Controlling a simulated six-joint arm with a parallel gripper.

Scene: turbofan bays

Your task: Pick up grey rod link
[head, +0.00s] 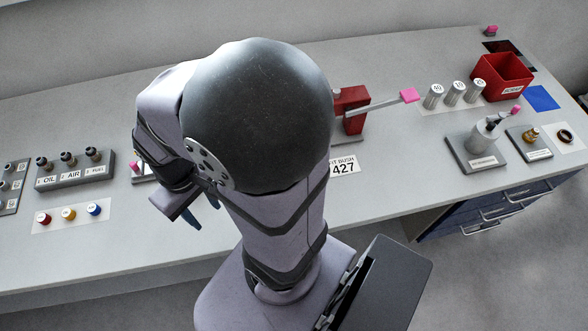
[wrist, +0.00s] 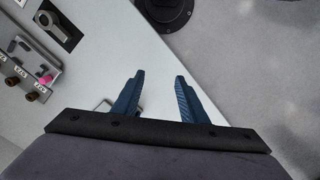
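A grey rod link with a ringed end (wrist: 50,24) lies at the upper left of the wrist view, over a dark square patch on the bench. In the head view I cannot make it out; my arm covers the middle of the bench. My gripper (wrist: 160,76) is open, with two blue fingers apart and nothing between them. The rod link is well to the left of the fingertips and apart from them. In the head view my gripper (head: 201,208) hangs near the front edge of the bench, partly hidden by my arm.
A grey fittings block (head: 75,170) and coloured caps (head: 68,214) are at left. A red stand (head: 352,110) with a pink-ended lever is behind my arm. A red bin (head: 501,76) and silver cylinders (head: 453,93) are at right. The front bench strip is clear.

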